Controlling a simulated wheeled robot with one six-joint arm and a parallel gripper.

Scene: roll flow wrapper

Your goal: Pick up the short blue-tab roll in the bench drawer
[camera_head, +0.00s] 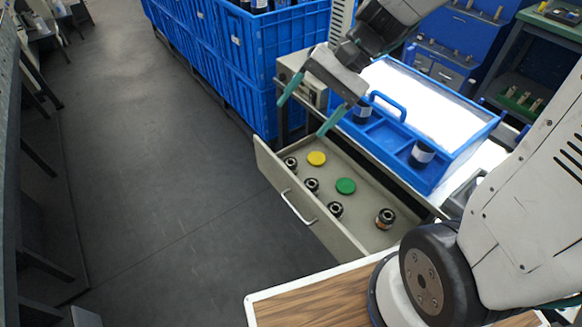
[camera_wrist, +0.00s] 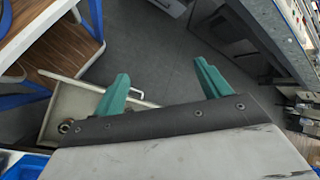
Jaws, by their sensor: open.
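The bench drawer (camera_head: 262,165) is pulled open in the head view, with several short dark rolls in it. One roll (camera_head: 291,163) is at the far left end, then one roll (camera_head: 312,185) and another (camera_head: 336,209) along the front side. One more roll (camera_head: 385,218) with an orange-brown band lies toward the right end. I cannot make out a blue tab on any of them. My gripper (camera_head: 300,112) is open and empty above the drawer's far left end. In the wrist view the green fingers (camera_wrist: 160,85) are spread, with the drawer (camera_wrist: 63,103) at left and one roll (camera_wrist: 65,128) partly visible.
A yellow disc (camera_head: 316,158) and a green disc (camera_head: 345,186) lie in the drawer. A blue tray (camera_head: 440,178) with dark rolls stands on the lit bench above it. Blue crates (camera_head: 250,75) stand behind. A wood-topped table (camera_head: 310,301) is in front. The floor at left is clear.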

